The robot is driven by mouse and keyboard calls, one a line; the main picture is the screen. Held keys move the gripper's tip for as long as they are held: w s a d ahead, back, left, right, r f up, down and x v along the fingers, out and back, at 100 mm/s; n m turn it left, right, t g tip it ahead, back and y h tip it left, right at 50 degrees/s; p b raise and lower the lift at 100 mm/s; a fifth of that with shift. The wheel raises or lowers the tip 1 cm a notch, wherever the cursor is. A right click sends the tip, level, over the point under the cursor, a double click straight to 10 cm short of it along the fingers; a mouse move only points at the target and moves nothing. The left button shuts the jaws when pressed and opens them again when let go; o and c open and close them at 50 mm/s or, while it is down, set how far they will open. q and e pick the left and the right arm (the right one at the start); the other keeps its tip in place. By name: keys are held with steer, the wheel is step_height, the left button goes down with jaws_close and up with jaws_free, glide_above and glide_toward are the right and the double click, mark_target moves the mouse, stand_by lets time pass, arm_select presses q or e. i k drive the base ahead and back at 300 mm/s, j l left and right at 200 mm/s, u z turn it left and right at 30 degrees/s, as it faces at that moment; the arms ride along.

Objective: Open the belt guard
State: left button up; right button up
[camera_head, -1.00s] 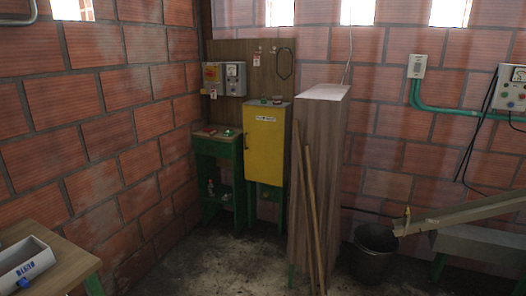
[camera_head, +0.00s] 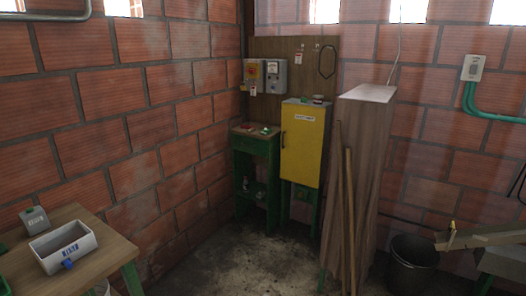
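The yellow panel (camera_head: 302,143), likely the belt guard, stands upright on a green frame in the back corner. It has a white label near its top and a small dark handle at its left edge, and it looks shut. Small items lie on its top. Neither of my grippers shows in the head view.
A tall wooden cabinet (camera_head: 364,130) with leaning planks (camera_head: 348,215) stands right of the yellow panel. A small green table (camera_head: 255,145) stands to its left. A wooden table (camera_head: 100,240) with a grey bin (camera_head: 64,247) is at lower left. A black bucket (camera_head: 412,262) stands right. Floor between is clear.

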mark_target(302, 127)
steer(key=i, duration=3.2)
steer(key=i+z, duration=0.25)
steer(key=i, duration=0.25)
steer(key=i+j+z, duration=0.2)
steer(key=i, duration=0.3)
